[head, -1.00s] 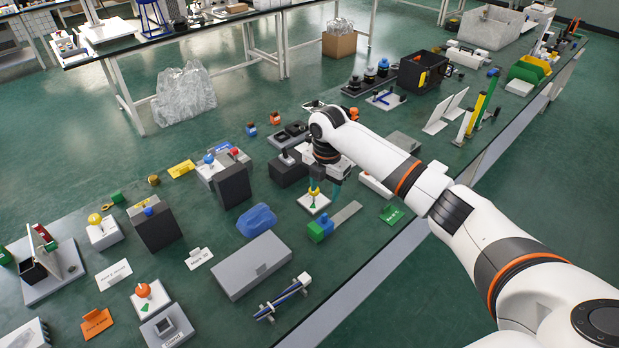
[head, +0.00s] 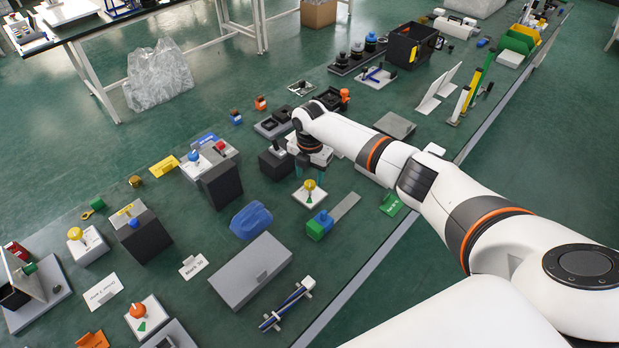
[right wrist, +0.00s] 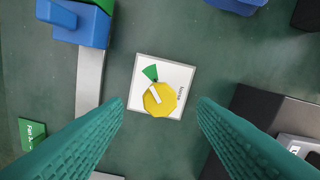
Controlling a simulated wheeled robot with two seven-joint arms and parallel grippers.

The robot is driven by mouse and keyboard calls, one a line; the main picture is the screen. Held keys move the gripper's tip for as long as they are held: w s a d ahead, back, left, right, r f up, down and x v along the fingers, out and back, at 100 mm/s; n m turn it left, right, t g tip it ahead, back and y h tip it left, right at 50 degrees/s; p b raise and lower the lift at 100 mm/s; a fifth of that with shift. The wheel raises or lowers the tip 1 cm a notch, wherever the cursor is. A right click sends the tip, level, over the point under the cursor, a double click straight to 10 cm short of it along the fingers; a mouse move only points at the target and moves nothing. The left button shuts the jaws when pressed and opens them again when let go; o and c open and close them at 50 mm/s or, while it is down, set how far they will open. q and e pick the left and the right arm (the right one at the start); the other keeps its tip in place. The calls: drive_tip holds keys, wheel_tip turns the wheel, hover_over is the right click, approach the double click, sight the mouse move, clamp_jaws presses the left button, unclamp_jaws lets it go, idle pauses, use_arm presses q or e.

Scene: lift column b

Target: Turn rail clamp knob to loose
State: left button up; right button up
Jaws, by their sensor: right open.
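A yellow knob (head: 310,186) sits on a small white square plate (head: 303,199) on the green bench. In the right wrist view the knob (right wrist: 160,99) has a white pointer mark on its top, directed toward the upper left. My right gripper (head: 312,171) is above the knob, open. In the wrist view its teal fingers (right wrist: 160,105) stand either side of the knob, apart from it. My left gripper is not in view.
A blue and green block (head: 319,225) on a grey strip lies close to the plate. A dark box (head: 278,166) stands on the other side. A grey flat box (head: 250,270) and a blue lump (head: 251,220) lie nearer.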

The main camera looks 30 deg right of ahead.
sight(310, 183)
drive_tip(key=shift+f, duration=1.55)
drive_tip(key=c, duration=1)
drive_tip(key=shift+o, duration=0.2)
